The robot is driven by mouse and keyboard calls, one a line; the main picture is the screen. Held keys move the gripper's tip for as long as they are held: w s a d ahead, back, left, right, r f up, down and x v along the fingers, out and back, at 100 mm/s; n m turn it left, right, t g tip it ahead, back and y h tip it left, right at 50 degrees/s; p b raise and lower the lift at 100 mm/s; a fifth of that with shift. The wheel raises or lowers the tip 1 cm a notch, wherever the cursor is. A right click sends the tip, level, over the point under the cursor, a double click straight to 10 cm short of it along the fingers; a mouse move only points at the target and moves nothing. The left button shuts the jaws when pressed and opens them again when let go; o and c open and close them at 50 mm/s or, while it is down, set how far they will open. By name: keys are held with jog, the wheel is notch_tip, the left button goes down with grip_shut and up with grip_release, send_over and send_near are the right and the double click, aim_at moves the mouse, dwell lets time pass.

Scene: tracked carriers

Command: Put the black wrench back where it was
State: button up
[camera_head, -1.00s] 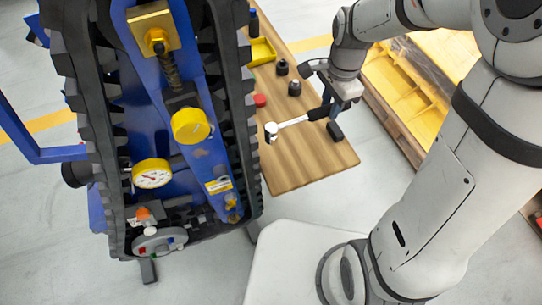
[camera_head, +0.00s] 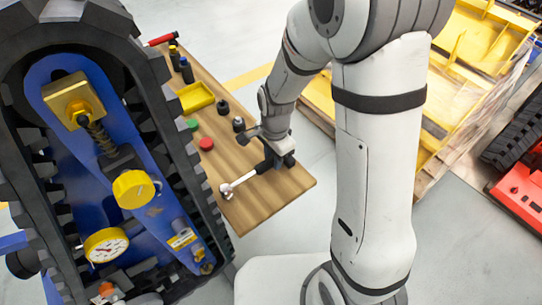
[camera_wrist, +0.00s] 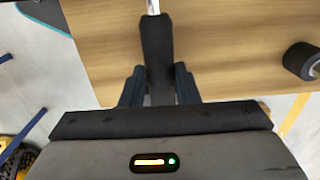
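The black wrench (camera_head: 263,166) has a black handle and a bright metal shaft and head. It is low over the wooden table (camera_head: 285,189), its head toward the table's left edge near the tracked carrier (camera_head: 130,150). I cannot tell whether it touches the wood. My gripper (camera_head: 268,157) is at the handle. In the wrist view, the fingers of my gripper (camera_wrist: 160,86) close in on both sides of the black handle (camera_wrist: 156,48), and the shaft runs out of the top of the picture. The wrench head is out of the wrist view.
On the table are two black knobs (camera_head: 239,124), a red cap (camera_head: 206,143), a green cap (camera_head: 192,124), a yellow tray (camera_head: 195,97) and dark-handled tools (camera_head: 186,70). A red-handled tool (camera_head: 160,39) lies behind. A yellow crate (camera_head: 465,50) stands at the right.

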jog(key=o, duration=0.4)
notch_tip(320, 180, up, 12)
jog(key=s+d+r+n+t, duration=0.2)
jog(key=s+d+r+n, duration=0.5)
jog(key=s+d+n, duration=0.4)
jog(key=shift+s+d+t, duration=0.4)
jog(key=shift+s, duration=0.25)
jog(key=shift+r, duration=0.15)
